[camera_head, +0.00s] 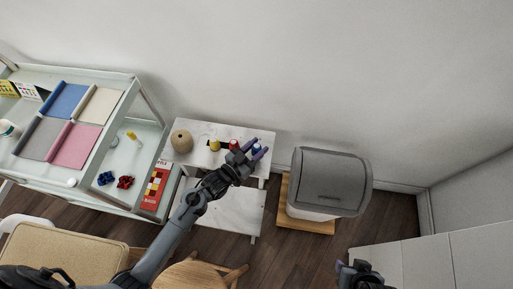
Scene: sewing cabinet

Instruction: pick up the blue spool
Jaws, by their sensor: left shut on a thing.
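The small blue spool (256,149) is at the right end of the top of a white side table (190,128). My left gripper (252,147) reaches over the table from the lower left and is shut on the blue spool. The fingers partly hide the spool, and I cannot tell whether it is clear of the tabletop. A red spool (234,144) and a yellow spool (214,145) stand just left of the gripper. My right gripper (352,268) is at the bottom edge, away from the table, its fingers too unclear to read.
A ball of tan twine (181,141) sits at the table's left end. A grey-lidded bin (330,182) stands to the right. A cabinet with fabric rolls (83,104) is at left. A round wooden stool (195,274) and a tan chair (62,250) are in front.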

